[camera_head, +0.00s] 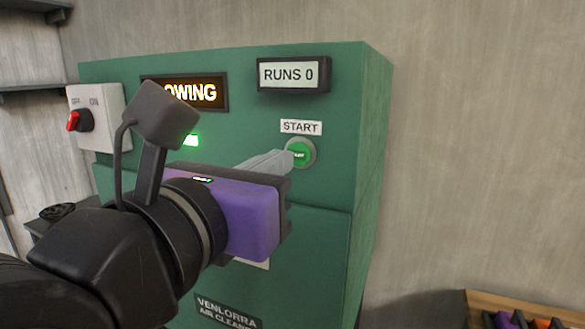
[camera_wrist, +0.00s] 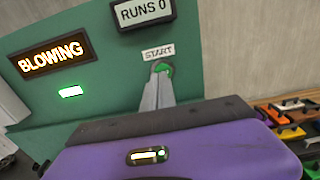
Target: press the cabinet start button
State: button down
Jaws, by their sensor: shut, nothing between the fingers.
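The green START button (camera_head: 300,151) sits in a grey ring on the front of the green cabinet (camera_head: 225,61), under a white START label (camera_head: 301,127). My gripper (camera_head: 290,156) is shut and empty. Its grey fingertips are at the button's left edge in the head view and overlap its lower part in the wrist view (camera_wrist: 162,80). The button (camera_wrist: 163,69) is partly hidden there. I cannot tell whether the fingertips touch it or how far it is pushed in. The display (camera_wrist: 53,56) reads BLOWING, and the counter (camera_head: 293,75) reads RUNS 0.
A white switch box (camera_head: 104,112) with a red-tipped knob is on the cabinet's left side. A green light (camera_wrist: 71,91) glows under the display. A wooden tray (camera_head: 480,297) with coloured items stands at the lower right. Bare wall lies right of the cabinet.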

jog(key=b+v, duration=0.2)
jog(key=v, duration=0.8)
jog(key=shift+s+a, duration=0.25)
jog(key=shift+s, duration=0.1)
jog(key=shift+r, duration=0.1)
